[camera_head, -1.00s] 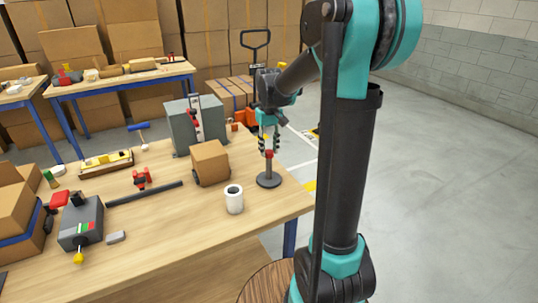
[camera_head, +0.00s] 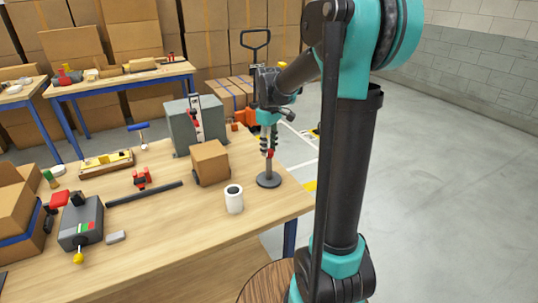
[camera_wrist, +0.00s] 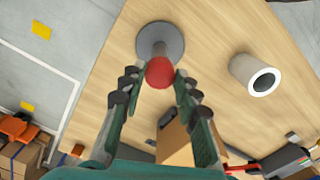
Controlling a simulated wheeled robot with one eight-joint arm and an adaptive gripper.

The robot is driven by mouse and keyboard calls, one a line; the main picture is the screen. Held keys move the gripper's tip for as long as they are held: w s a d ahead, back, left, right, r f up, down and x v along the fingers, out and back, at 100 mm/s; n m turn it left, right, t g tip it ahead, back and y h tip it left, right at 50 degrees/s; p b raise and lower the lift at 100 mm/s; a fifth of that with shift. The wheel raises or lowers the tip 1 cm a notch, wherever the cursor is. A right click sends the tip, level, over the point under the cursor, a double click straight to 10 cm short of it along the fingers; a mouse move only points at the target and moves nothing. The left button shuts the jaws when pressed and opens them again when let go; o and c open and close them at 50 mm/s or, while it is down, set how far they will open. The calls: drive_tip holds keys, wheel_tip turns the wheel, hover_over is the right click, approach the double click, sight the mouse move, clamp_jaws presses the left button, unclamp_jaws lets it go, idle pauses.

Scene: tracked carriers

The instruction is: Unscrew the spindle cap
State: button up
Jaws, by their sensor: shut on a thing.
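The spindle (camera_head: 268,180) stands upright on a dark round base at the right end of the wooden table, and the base also shows in the wrist view (camera_wrist: 168,33). Its red cap (camera_wrist: 160,71) is at the top of the post and shows small in the head view (camera_head: 270,154). My gripper (camera_head: 269,149) points down over the spindle and is shut on the cap. In the wrist view its fingertips (camera_wrist: 157,76) are on either side of the cap. The fingers partly hide the cap in the head view.
A cardboard box (camera_head: 209,164) sits left of the spindle, and a grey machine (camera_head: 182,130) stands behind the box. Tools lie farther left. The table's right edge is close to the spindle.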

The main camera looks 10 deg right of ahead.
drive_tip(key=shift+r, duration=0.4)
drive_tip(key=shift+r, duration=1.05)
drive_tip(key=shift+r, duration=1.75)
drive_tip(key=o, duration=0.4)
drive_tip(key=c, duration=0.5)
